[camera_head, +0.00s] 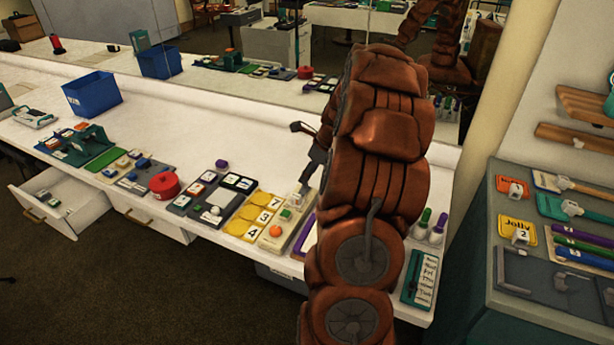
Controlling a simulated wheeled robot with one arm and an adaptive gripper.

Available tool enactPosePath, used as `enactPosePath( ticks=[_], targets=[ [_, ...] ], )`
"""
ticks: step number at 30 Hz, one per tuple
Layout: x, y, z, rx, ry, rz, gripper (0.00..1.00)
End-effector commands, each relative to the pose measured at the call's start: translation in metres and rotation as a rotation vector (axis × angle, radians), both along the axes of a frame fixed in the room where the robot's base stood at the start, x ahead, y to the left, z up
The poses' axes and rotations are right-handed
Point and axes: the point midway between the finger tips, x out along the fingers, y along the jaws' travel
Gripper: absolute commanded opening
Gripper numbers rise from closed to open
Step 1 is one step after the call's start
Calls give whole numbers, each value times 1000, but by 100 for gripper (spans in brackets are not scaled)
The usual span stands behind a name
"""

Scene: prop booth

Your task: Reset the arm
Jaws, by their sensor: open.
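My arm, wrapped in padded brown covering, rises through the middle of the view and hides part of the table behind it. My gripper (311,156) shows as a dark shape at the arm's left side, over the white table (235,130). It is open, and I see nothing held in it. It appears above the row of small items near the yellow number cards (262,216). Whether it touches any of them I cannot tell.
A blue bin (92,95) stands at the table's back left. A red round item (165,185) and several trays line the front edge. Two drawers (48,205) are pulled out. A grey-green cabinet (540,270) stands at right. The table's middle is clear.

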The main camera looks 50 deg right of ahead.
Motion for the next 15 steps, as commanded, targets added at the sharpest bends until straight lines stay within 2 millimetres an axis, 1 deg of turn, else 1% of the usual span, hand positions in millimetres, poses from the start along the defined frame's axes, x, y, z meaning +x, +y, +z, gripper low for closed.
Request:
enactPosePath(
  ticks=[12,15],
  targets=[
    [0,0,0,1,0,0,51],
    [1,5,2,-4,1,22,51]
  ],
)
